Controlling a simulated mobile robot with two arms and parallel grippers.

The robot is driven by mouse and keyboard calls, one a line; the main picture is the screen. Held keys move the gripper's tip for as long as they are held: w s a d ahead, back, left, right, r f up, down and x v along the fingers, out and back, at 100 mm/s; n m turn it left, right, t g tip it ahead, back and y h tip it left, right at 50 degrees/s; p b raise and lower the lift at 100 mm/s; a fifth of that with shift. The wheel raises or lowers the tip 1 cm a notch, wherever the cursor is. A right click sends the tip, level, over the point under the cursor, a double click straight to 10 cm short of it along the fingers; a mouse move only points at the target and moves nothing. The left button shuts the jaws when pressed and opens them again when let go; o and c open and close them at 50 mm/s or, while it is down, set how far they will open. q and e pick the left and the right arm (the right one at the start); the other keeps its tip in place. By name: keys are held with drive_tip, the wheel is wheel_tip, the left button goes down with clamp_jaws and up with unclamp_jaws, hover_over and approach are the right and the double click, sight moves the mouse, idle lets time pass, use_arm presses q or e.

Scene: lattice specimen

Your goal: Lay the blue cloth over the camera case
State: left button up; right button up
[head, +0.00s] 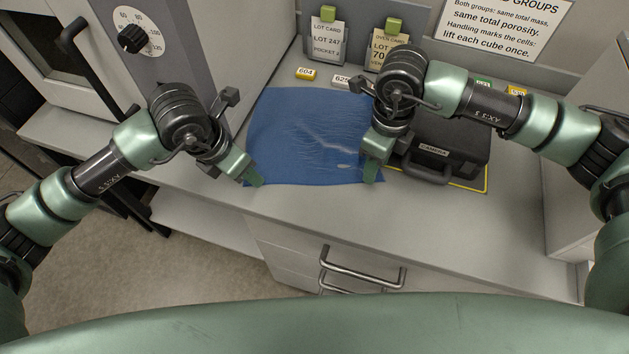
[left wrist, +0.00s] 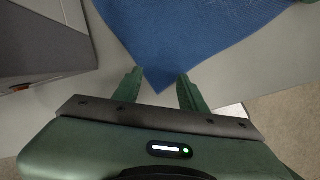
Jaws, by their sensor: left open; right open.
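The blue cloth (head: 300,130) lies spread on the grey counter, slightly wrinkled, left of the camera case. The black camera case (head: 440,150), with a handle and a "CAMERA" label, lies on the counter and is partly hidden behind my right arm. My left gripper (head: 252,181) is at the cloth's near left corner. In the left wrist view, the open fingers (left wrist: 159,90) stand either side of the tip of the cloth's corner (left wrist: 180,40). My right gripper (head: 372,172) is open at the cloth's near right corner, beside the case; whether it touches the cloth is unclear.
A yellow outline (head: 487,180) marks the counter around the case. Lot cards (head: 328,38) and small number tags (head: 305,73) stand at the back. A grey oven with a dial (head: 138,32) is at left. The counter's front right (head: 480,230) is clear.

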use_arm(q)
drive_tip(key=shift+f, duration=0.2)
use_arm(e)
drive_tip(key=shift+f, duration=0.25)
use_arm(q)
drive_tip(key=shift+s, duration=0.1)
drive_tip(key=shift+f+b, duration=0.3)
use_arm(e)
drive_tip(key=shift+f, duration=0.25)
use_arm(q)
drive_tip(key=shift+r, duration=0.15)
drive_tip(key=shift+c, duration=1.2)
use_arm(e)
drive_tip(key=shift+r, duration=0.1)
drive_tip(key=shift+c, duration=1.2)
use_arm(q)
clamp_jaws()
use_arm(e)
clamp_jaws()
use_arm(q)
drive_tip(key=shift+r+p, duration=0.15)
drive_tip(key=shift+p, duration=0.15)
use_arm(e)
drive_tip(key=shift+r, duration=0.15)
